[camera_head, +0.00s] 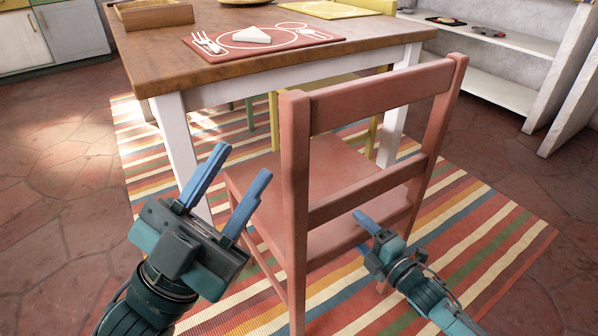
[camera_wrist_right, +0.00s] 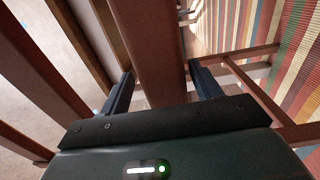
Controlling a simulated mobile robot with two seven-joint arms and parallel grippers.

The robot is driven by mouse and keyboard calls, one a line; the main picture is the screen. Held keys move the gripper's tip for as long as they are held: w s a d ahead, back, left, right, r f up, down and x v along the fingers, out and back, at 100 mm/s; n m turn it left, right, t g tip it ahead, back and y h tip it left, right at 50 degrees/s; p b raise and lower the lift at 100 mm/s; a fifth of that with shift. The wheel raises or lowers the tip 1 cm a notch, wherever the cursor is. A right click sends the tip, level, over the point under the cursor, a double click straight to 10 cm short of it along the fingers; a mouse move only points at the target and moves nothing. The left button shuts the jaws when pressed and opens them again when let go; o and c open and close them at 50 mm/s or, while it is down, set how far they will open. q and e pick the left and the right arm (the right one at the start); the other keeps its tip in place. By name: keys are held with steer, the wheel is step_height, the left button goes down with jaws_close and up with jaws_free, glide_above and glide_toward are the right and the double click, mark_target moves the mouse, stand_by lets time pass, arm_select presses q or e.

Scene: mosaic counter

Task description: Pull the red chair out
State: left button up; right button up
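The red chair (camera_head: 385,187) stands at the near side of the table, its back towards me and its seat (camera_head: 330,165) partly under the tabletop. My left gripper (camera_head: 243,161) is open and empty, left of the chair's left back post. My right gripper (camera_head: 362,232) is low behind the chair's backrest, near the lower rail; one of its fingers is hard to see there. In the right wrist view, my right gripper's fingers (camera_wrist_right: 159,72) are spread on either side of a reddish chair bar (camera_wrist_right: 150,45). I cannot tell whether either finger touches it.
The wooden table (camera_head: 170,72) with white legs holds a red placemat (camera_head: 290,46) and a wooden box (camera_head: 150,14). A yellow chair (camera_head: 273,120) is partly hidden under it. A striped rug (camera_head: 480,235) lies below. White shelves (camera_head: 500,90) stand at right.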

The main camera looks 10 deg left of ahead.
steer(key=shift+s+d+f, duration=0.1)
steer(key=shift+f, duration=0.1)
steer(key=p+v, duration=0.5)
steer(key=v, duration=0.7)
